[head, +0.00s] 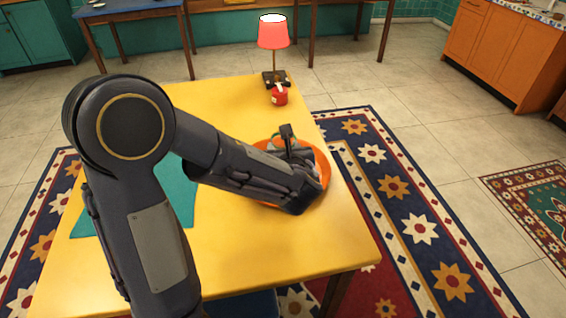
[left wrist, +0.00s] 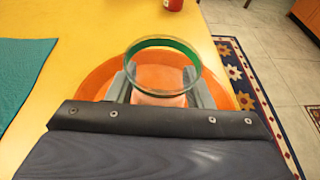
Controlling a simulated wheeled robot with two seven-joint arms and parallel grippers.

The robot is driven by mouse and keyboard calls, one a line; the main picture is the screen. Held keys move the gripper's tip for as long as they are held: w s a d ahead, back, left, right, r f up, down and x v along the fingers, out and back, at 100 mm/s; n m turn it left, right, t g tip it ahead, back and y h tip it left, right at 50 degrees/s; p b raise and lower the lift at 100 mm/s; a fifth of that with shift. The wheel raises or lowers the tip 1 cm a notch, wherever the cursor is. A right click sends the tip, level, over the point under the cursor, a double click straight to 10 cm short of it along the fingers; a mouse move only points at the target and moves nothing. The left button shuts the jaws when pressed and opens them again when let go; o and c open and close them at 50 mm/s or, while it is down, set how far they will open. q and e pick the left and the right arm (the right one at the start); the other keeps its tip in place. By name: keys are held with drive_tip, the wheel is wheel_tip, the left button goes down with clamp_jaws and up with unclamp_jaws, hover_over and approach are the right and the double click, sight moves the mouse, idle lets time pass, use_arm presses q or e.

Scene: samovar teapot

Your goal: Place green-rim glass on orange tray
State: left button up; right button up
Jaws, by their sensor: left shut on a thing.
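The green-rim glass (left wrist: 163,42) is upright between the fingers of my left gripper (left wrist: 160,84) in the left wrist view. The fingers are shut on its sides. The orange tray (left wrist: 95,78) lies on the yellow table directly below the glass; I cannot tell whether the glass base touches it. In the head view my left gripper (head: 288,140) is over the orange tray (head: 322,168), and my arm covers much of the tray. The glass is mostly hidden there. My right gripper is not in view.
The yellow table (head: 250,250) has free room in front of the tray. A teal cloth (left wrist: 22,62) lies on the left. A red lamp (head: 273,35) and a small red container (head: 279,96) stand at the table's far end. The table's right edge is close to the tray.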

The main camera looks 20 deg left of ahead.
use_arm(q)
drive_tip(key=shift+w+a+f, duration=0.2)
drive_tip(key=shift+w+f, duration=0.1)
drive_tip(key=shift+f, duration=0.15)
drive_tip(key=shift+w+a+f, duration=0.15)
drive_tip(key=shift+w+f, duration=0.15)
drive_tip(key=shift+f, duration=0.15)
drive_tip(key=shift+w+a+f+b, duration=0.1)
drive_tip(key=shift+f+b, duration=0.2)
drive_tip(key=shift+f, duration=0.6)
drive_tip(key=shift+w+a+f+b, duration=0.1)
drive_tip(key=shift+f+b, duration=0.2)
drive_tip(key=shift+f, duration=0.55)
drive_tip(key=shift+f, duration=0.1)
drive_tip(key=shift+f, duration=0.1)
drive_tip(key=o, duration=1)
